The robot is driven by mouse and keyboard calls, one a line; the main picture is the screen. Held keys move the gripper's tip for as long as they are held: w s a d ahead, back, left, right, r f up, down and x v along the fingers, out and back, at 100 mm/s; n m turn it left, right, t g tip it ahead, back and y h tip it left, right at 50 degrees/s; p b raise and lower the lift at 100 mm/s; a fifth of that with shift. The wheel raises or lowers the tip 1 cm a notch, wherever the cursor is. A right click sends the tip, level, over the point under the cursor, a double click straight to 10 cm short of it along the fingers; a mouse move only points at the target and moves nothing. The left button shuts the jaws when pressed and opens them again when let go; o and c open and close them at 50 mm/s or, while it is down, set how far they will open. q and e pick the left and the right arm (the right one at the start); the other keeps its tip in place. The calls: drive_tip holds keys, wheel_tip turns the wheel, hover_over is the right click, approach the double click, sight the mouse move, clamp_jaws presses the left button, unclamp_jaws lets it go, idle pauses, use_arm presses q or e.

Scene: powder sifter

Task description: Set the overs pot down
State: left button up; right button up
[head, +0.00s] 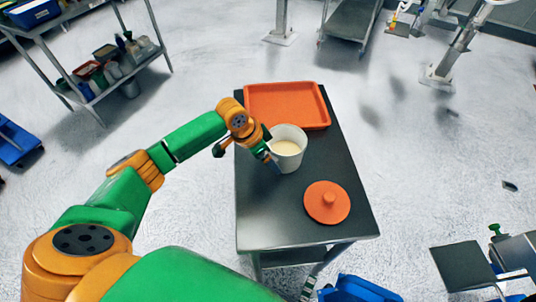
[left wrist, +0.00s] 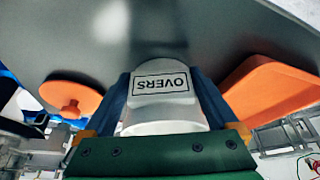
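The overs pot (head: 290,160) is a white tapered pot with pale cream powder inside, upright over the dark tabletop beside the orange tray's near edge. In the left wrist view the pot (left wrist: 163,98) shows its OVERS label upside down. My left gripper (head: 272,160) reaches it from the left. Its two blue fingers lie against opposite sides of the pot, closed on it. I cannot tell whether the pot's base touches the table. My right gripper is not in view.
The dark table (head: 270,222) also holds an orange tray (head: 287,104) at its far end and a round orange lid with a knob (head: 327,202) nearer the front right. The tabletop's front left is clear. A loaded shelf rack (head: 95,62) stands at upper left.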

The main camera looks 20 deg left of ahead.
use_arm(q)
drive_tip(key=shift+r, duration=0.15)
drive_tip(key=v, duration=1.2)
drive_tip(key=shift+s, duration=0.1)
